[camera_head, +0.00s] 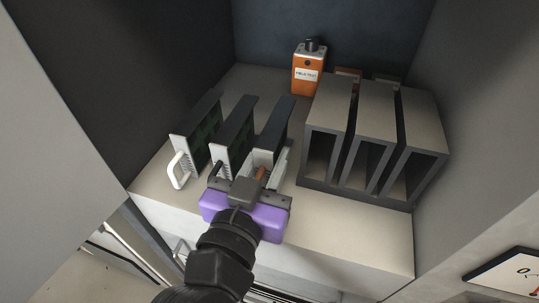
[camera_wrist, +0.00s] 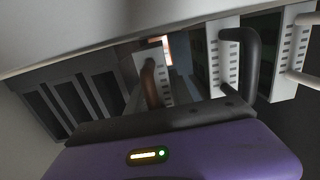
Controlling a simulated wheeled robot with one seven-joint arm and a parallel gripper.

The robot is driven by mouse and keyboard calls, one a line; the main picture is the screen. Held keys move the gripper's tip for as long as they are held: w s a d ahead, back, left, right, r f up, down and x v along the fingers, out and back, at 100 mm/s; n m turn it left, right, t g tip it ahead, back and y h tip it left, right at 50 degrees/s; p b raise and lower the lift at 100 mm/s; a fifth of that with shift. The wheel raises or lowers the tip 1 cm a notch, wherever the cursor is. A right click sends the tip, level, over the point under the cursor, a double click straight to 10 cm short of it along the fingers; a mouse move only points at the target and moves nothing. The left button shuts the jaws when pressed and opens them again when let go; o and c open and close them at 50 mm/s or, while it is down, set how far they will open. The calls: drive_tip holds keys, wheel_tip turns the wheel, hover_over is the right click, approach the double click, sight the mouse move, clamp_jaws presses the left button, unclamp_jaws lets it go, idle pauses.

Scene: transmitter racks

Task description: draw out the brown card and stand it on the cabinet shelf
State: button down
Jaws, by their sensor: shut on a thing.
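The brown card (camera_head: 278,130) is a dark upright board with a pale front plate and a brown handle. It stands upright at the right end of a row of cards in the cabinet. In the wrist view its brown handle (camera_wrist: 149,82) rises from my jaws. My gripper (camera_head: 259,179), with its purple body, is shut on this handle from the front. Whether the card's lower edge touches the cabinet shelf (camera_head: 330,222) is hidden behind the gripper.
To the left stand a card with a black handle (camera_head: 232,135) and a card with a white handle (camera_head: 197,130). A grey rack (camera_head: 356,195) with three open, empty-looking slots stands close on the right. An orange can-like device (camera_head: 307,72) stands at the back. Cabinet walls close both sides.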

drive_tip(key=shift+f+b, duration=0.5)
drive_tip(key=shift+f, duration=0.1)
drive_tip(key=c, duration=1.1)
unclamp_jaws()
drive_tip(key=shift+o, duration=0.2)
drive_tip(key=shift+s, duration=0.1)
drive_tip(key=b+v, duration=0.1)
drive_tip(key=v, duration=0.6)
drive_tip(key=shift+s+a, duration=0.1)
drive_tip(key=shift+s, duration=0.2)
